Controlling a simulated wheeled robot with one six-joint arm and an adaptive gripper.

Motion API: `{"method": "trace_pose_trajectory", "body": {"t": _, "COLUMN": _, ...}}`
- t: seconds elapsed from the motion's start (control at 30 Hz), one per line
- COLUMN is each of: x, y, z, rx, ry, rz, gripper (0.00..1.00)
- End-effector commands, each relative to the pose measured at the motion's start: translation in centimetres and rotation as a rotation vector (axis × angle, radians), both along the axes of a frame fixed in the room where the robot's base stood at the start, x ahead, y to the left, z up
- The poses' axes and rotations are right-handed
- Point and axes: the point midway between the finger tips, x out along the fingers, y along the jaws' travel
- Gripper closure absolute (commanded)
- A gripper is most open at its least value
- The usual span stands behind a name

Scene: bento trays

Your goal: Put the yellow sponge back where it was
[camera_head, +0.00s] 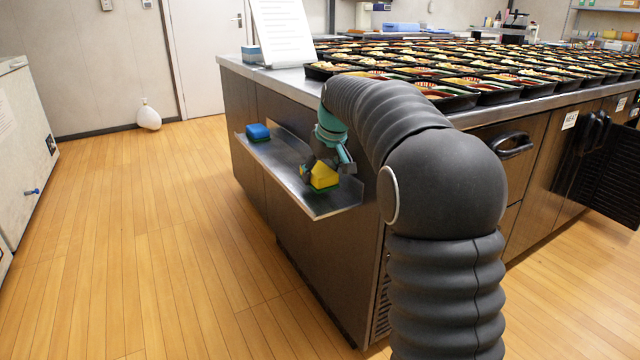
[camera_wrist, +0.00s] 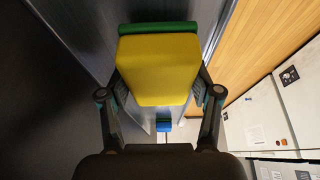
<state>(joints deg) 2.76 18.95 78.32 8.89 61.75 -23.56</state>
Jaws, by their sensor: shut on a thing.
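The yellow sponge (camera_head: 323,176) with a green layer is at the near part of the metal side shelf (camera_head: 314,208). In the wrist view the sponge (camera_wrist: 158,70) fills the space between the fingers, with its green layer at the top. My gripper (camera_head: 322,170) is shut on the sponge, one finger on each side; it also shows in the wrist view (camera_wrist: 160,92). The sponge is at or just above the shelf; I cannot tell whether it touches.
A blue sponge (camera_head: 258,132) lies at the far end of the shelf. Many bento trays (camera_head: 470,88) cover the counter above. A white sheet on a stand (camera_head: 281,32) is at the counter's far corner. The wooden floor (camera_head: 150,240) to the left is clear.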

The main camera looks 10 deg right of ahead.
Motion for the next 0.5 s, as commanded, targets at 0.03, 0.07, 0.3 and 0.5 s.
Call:
{"method": "trace_pose_trajectory", "body": {"t": 0.03, "x": 0.0, "y": 0.0, "z": -1.1, "rx": 0.0, "ry": 0.003, "rz": 0.0, "gripper": 0.64}}
{"method": "trace_pose_trajectory", "body": {"t": 0.07, "x": 0.0, "y": 0.0, "z": -1.5, "rx": 0.0, "ry": 0.002, "rz": 0.0, "gripper": 0.64}}
{"method": "trace_pose_trajectory", "body": {"t": 0.3, "x": 0.0, "y": 0.0, "z": -2.4, "rx": 0.0, "ry": -0.001, "rz": 0.0, "gripper": 0.64}}
{"method": "trace_pose_trajectory", "body": {"t": 0.5, "x": 0.0, "y": 0.0, "z": -2.7, "rx": 0.0, "ry": 0.0, "rz": 0.0, "gripper": 0.64}}
